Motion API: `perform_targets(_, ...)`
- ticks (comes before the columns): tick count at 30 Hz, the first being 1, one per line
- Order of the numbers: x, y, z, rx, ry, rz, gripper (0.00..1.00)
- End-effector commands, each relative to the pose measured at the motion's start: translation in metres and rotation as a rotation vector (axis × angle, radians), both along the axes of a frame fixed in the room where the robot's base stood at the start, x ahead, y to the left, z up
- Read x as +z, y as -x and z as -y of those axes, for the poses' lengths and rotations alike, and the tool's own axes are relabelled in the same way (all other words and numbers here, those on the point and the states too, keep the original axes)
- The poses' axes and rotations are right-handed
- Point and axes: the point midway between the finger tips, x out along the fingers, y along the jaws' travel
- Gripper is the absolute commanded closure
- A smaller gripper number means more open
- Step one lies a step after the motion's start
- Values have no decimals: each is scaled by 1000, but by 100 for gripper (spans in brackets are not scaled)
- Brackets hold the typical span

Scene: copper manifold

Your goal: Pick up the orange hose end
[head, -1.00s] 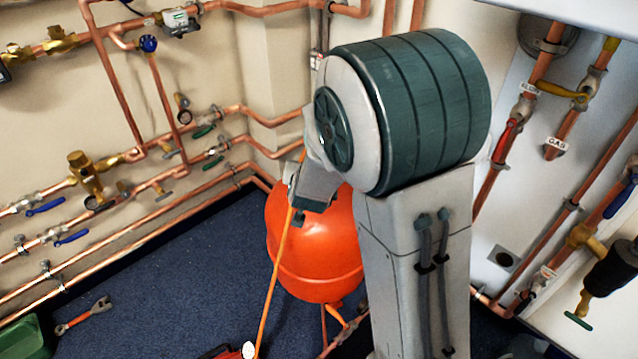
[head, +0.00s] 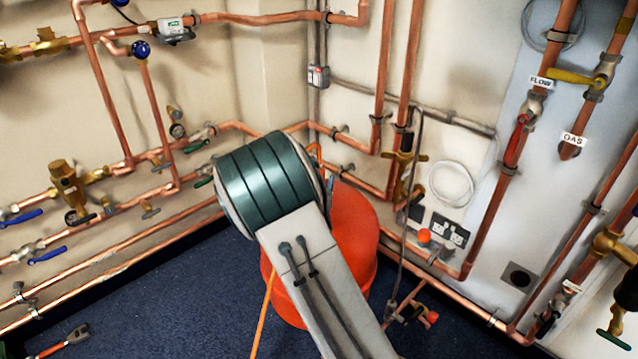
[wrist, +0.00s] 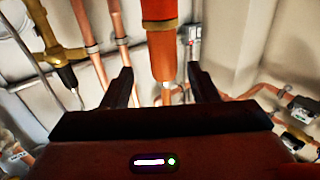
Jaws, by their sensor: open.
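In the wrist view my gripper (wrist: 161,72) is open, with one dark finger on each side. A thick orange hose end (wrist: 161,55) with a brass-coloured band shows between the fingers, running down from the top edge. A gap shows on both sides of it, and I cannot tell how deep it lies between them. In the head view a thin orange hose (head: 264,310) runs down beside my arm, and a small orange curve (head: 316,152) shows just behind the arm's dark green joint. My gripper is hidden behind the arm there.
A large orange vessel (head: 355,235) stands behind my arm. Copper pipes with valves line both walls, and a vertical copper pipe (wrist: 90,30) is left of the fingers in the wrist view. A red-handled tool (head: 68,343) lies on the blue floor (head: 180,300), which is mostly clear at left.

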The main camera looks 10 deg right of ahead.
Motion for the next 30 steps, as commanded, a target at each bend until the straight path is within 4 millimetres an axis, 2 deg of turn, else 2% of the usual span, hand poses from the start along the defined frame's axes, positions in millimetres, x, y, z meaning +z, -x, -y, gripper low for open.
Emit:
perform_targets(7, -1, -17, 7, 0, 0, 0, 46)
perform_targets(15, 1, -52, 20, 0, 0, 0, 46)
perform_targets(24, 2, -57, 21, 1, 0, -1, 46)
perform_targets(25, 2, -57, 22, 1, 0, -1, 49)
perform_targets(30, 2, -57, 21, 1, 0, -1, 96)
